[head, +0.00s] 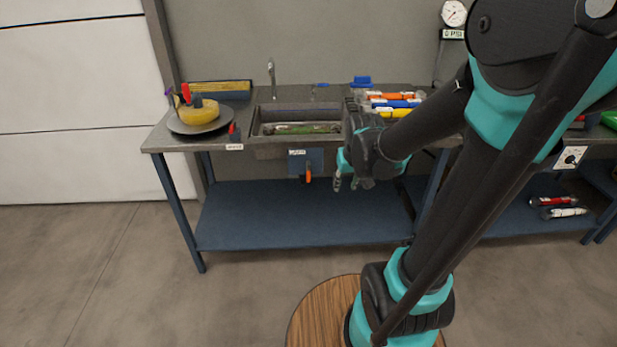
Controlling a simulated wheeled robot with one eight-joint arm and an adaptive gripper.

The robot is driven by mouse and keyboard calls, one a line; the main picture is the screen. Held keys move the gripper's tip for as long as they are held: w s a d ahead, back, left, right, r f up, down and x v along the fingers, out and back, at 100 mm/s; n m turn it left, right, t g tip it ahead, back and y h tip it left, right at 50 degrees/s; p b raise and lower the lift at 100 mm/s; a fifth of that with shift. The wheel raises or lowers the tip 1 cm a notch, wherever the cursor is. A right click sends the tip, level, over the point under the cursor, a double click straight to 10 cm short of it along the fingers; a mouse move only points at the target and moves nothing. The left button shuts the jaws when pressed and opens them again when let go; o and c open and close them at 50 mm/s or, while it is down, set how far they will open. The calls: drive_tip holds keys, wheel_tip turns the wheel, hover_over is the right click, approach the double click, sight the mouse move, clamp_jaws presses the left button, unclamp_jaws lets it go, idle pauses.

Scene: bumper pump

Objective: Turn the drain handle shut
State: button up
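The drain handle (308,173) is a small orange lever hanging straight down below a blue-grey plate (303,156) under the sink's front edge. The sink (264,115) is a grey basin set in the bench, with something green in its bottom. My gripper (346,185) hangs to the right of the handle, in front of the bench and apart from the handle in the picture. Its fingers point down and are small here; I cannot tell how far apart they are. A small white label sits at the plate's upper edge, too small to read.
The bench top (165,138) holds a grey round dish (215,127) with a yellow thing and screwdriver-like tools at the left. Orange, blue and yellow items (397,103) lie right of the sink. A blue lower shelf (270,215) spans beneath, mostly empty. A faucet (271,75) stands behind the sink.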

drive_tip(key=n, duration=0.1)
approach(309, 173)
drive_tip(key=v, duration=0.5)
drive_tip(key=x, duration=1.7)
drive_tip(key=shift+f, duration=0.1)
clamp_jaws()
